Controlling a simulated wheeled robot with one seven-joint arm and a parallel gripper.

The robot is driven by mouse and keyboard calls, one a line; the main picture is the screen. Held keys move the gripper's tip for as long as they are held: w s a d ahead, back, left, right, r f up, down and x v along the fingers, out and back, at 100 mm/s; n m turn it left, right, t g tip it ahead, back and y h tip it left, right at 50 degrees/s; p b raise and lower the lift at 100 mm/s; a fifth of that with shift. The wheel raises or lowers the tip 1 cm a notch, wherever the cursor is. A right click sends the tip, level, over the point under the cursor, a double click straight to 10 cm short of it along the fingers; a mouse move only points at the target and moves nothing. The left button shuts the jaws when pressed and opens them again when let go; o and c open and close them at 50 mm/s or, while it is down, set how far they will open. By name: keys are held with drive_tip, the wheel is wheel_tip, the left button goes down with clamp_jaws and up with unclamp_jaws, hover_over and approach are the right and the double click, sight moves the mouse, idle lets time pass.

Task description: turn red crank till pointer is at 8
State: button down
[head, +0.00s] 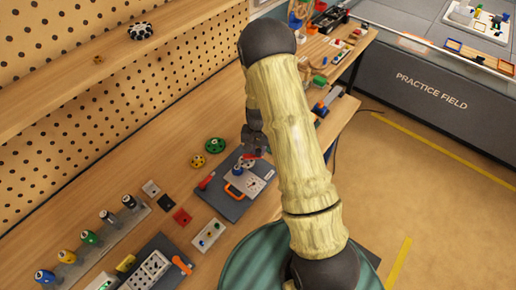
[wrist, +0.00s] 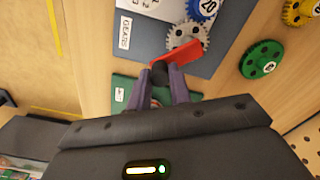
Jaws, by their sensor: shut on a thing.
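My gripper (wrist: 167,76) is shut on the dark knob of the red crank (wrist: 190,54) in the wrist view. The crank's flat red arm runs from the knob up to a grey gear (wrist: 187,36), with a blue gear (wrist: 203,8) beside it. They sit on a dark blue-grey board (wrist: 150,42). A white dial plate (wrist: 151,5) is cut off at the top edge, so the pointer's reading cannot be told. In the head view my gripper (head: 257,150) reaches down over the board (head: 228,205), and my arm hides part of that area.
Loose green (head: 215,145) and yellow (head: 198,160) gears lie behind the board. A red handle (head: 206,182) is at its left edge. The pegboard wall rises behind the bench.

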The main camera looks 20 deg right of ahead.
idle(0.3)
drive_tip(key=shift+r, duration=0.1)
drive_tip(key=c, duration=1.3)
unclamp_jaws()
drive_tip(key=shift+r, duration=0.7)
wheel_tip(320, 180, up, 16)
drive_tip(key=b, duration=0.3)
drive_tip(key=shift+s, duration=0.1)
